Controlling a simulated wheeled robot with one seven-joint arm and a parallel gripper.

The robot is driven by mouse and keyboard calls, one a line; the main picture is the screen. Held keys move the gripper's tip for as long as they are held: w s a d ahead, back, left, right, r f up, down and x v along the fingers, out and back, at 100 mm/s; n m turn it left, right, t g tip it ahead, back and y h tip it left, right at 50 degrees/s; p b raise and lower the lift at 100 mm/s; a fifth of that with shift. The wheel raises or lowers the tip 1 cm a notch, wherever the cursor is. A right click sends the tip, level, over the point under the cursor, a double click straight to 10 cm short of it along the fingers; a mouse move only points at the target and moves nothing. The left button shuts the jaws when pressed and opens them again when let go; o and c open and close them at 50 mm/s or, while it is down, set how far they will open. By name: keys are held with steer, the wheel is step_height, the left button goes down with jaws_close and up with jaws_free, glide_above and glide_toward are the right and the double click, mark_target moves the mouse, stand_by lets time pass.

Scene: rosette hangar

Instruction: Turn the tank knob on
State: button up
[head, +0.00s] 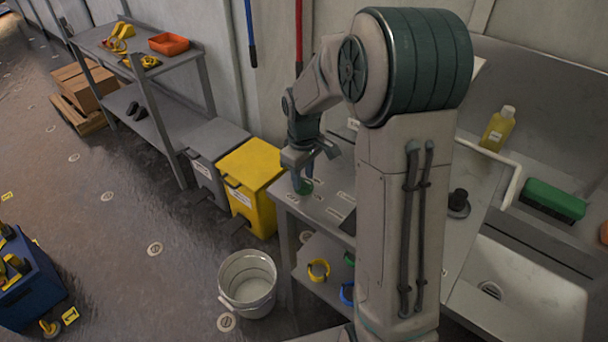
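No tank or tank knob that I can make out for sure is in view. My gripper (312,170) points down over the left end of the grey counter (325,215). Its fingers look spread apart. A small green thing (304,186) shows just below the fingers at the counter's edge. I cannot tell what it is or whether the fingers touch it. A black knob-like piece on a round base (458,204) stands on the counter right of my arm. My arm hides the middle of the counter.
A sink (520,295), yellow bottle (498,128) and green brush (553,200) are at the right. A blue crate (30,285) stands left. The floor between is clear.

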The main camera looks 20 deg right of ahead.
mark_target(303, 180)
steer(key=shift+s, duration=0.1)
step_height(303, 180, up, 14)
steer(key=shift+f, duration=0.15)
stand_by(0.5)
steer(key=s+f+m+t, duration=0.2)
steer(key=s+m, duration=0.5)
steer(key=s, duration=1.4)
steer(key=shift+a+f+m+t, duration=0.2)
steer(key=shift+f+m+t, duration=0.1)
steer(key=shift+f+t, duration=0.15)
